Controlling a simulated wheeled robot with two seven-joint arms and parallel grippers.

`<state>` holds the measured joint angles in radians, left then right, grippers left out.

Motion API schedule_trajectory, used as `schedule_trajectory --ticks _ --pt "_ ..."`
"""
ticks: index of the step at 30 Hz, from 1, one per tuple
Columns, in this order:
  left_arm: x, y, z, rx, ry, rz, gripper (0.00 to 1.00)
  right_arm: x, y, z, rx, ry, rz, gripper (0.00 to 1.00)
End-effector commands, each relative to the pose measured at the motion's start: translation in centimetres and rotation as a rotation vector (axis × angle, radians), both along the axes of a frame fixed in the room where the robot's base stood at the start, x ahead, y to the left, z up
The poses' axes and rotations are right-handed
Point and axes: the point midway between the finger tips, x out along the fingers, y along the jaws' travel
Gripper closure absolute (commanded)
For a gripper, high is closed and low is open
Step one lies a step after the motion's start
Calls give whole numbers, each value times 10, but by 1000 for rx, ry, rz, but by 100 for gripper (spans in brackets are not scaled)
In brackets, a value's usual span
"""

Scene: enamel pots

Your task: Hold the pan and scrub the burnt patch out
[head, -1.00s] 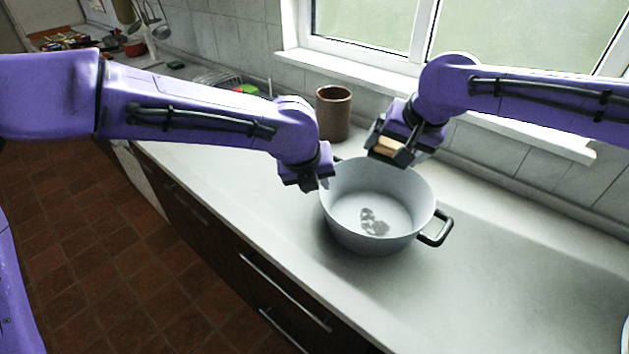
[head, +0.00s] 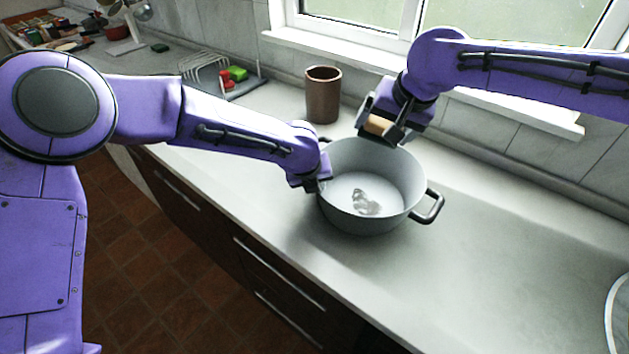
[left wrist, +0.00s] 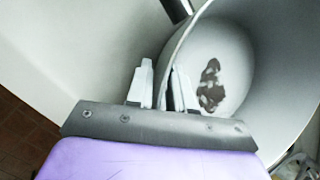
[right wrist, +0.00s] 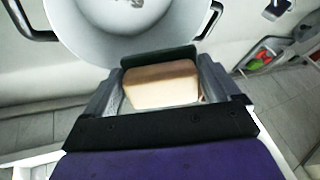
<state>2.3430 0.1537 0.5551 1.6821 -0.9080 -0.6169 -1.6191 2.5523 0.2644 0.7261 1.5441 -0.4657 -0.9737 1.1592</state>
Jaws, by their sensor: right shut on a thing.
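The grey pan (head: 385,225) stands upright on the worktop, a black handle (head: 430,208) on its right. A blotchy burnt patch (head: 367,202) marks its inside bottom; it looks dark brown in the left wrist view (left wrist: 211,88). My left gripper (head: 318,182) is at the pan's left rim. In the left wrist view its fingers (left wrist: 162,88) stand close together, one either side of the pan wall; whether they press on it is unclear. My right gripper (head: 385,128) is shut on a tan scrubbing sponge (right wrist: 162,85) with a dark green face, above the pan's far rim.
A brown crock (head: 322,95) stands behind the pan, by the tiled wall. A dish rack (head: 205,72) with red and green things is further left. The worktop (head: 500,240) right of the pan is clear. A round pale rim (head: 612,315) shows at the right edge.

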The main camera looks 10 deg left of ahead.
Motion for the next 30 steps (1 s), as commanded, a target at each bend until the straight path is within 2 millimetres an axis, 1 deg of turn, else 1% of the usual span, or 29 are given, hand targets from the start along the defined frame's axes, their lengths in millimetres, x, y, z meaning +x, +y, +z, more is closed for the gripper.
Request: schedule_trajectory --ticks 1,2,30 --pt "0 0 0 0 0 0 96 0 0 0 0 0 0 35" --pt "0 0 0 0 0 0 100 0 0 0 0 0 0 35" --pt "0 0 0 0 0 1 100 0 0 0 0 0 0 35"
